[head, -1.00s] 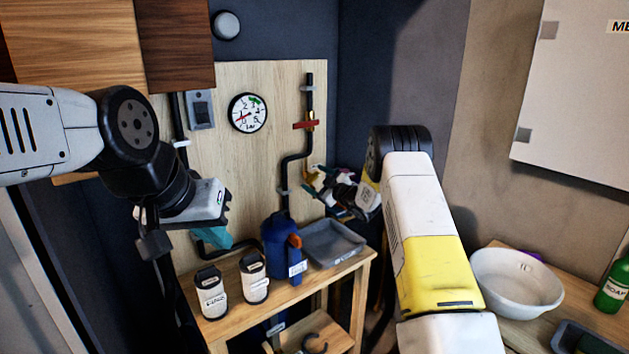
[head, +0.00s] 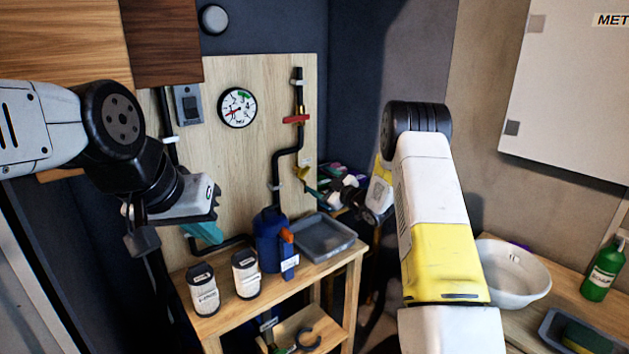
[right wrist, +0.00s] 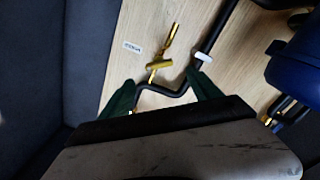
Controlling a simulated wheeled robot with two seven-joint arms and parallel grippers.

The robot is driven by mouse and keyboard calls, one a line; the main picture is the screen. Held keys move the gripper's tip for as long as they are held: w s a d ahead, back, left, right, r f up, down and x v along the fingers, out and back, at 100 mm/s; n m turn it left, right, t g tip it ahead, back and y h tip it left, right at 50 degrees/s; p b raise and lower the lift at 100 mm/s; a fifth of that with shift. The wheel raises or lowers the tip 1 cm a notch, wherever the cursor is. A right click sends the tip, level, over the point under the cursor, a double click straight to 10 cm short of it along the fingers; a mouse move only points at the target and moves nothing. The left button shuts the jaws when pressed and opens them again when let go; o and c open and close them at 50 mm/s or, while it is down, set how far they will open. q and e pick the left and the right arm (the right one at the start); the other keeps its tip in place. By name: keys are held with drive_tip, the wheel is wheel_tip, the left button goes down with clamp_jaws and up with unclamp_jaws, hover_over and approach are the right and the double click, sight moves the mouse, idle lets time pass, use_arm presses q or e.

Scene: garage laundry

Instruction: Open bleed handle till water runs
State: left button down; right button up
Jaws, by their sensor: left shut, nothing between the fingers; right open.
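The brass bleed tap with its T-shaped handle (right wrist: 160,66) sits on the dark pipe against the wooden board. It shows small in the head view (head: 301,173). My right gripper (right wrist: 164,88) is open, its green fingers on either side of the handle in the wrist picture. I cannot tell whether they touch it; the handle looks beyond the tips. My left gripper (head: 203,234) is shut and empty, at the left above the bench. No running water shows.
A round gauge (head: 237,107) and a red-handled valve (head: 297,119) are on the board. On the bench (head: 318,273) stand two labelled tins (head: 203,290), a blue jug (head: 268,243) and a grey tray (head: 337,247). A white basin (head: 512,290) stands at right.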

sight(302, 171)
drive_tip(key=x, duration=1.1)
drive_tip(key=shift+w+f, duration=0.1)
drive_tip(key=shift+w, duration=0.25)
drive_tip(key=shift+c, duration=0.2)
drive_tip(key=c, duration=1.3)
drive_tip(key=shift+n, duration=0.7)
drive_tip(key=shift+c, duration=0.2)
drive_tip(key=o, duration=1.4)
